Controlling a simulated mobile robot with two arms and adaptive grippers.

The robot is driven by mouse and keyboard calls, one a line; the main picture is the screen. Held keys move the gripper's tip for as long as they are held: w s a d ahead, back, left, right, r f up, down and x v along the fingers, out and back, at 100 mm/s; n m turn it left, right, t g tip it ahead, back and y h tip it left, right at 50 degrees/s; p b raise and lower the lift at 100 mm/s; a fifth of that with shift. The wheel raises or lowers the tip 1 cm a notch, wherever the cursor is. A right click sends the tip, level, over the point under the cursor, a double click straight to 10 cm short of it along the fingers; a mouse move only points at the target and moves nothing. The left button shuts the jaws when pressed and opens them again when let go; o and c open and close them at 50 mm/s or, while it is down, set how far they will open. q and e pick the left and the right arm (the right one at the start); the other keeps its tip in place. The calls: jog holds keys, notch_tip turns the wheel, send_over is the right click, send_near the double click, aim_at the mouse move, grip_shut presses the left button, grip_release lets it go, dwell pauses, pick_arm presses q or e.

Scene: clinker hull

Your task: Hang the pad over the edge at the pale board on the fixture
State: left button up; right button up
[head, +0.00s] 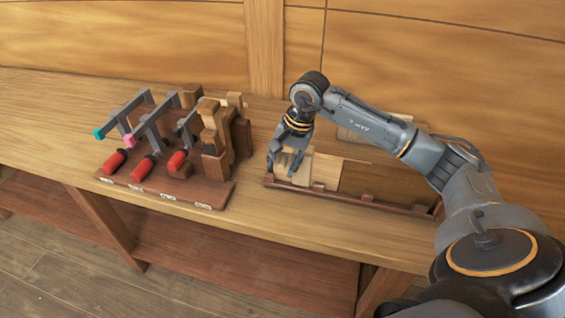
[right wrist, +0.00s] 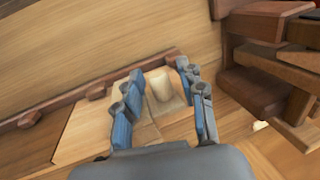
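The fixture (head: 395,206) is a dark wooden tray with a pegged front rail; its rail also crosses the right wrist view (right wrist: 65,106). The pale board (head: 325,173) lies in its left part and shows in the right wrist view (right wrist: 85,132). A small cream piece that looks like the pad (right wrist: 162,88) sits at the rail, at the fixture's end. My right gripper (head: 284,170) is over that end. In the right wrist view its fingers (right wrist: 162,100) are wide apart, one on each side of the pad, with gaps visible. My left gripper is out of view.
A dark rack (head: 180,196) with several red-handled clamps (head: 143,168) and upright wooden blocks (head: 214,140) stands left of the fixture, close to my right gripper. A wooden wall rises behind the bench. The bench's front strip (head: 300,228) is clear.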

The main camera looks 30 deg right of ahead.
jog(key=v, duration=1.2)
dwell(0.5)
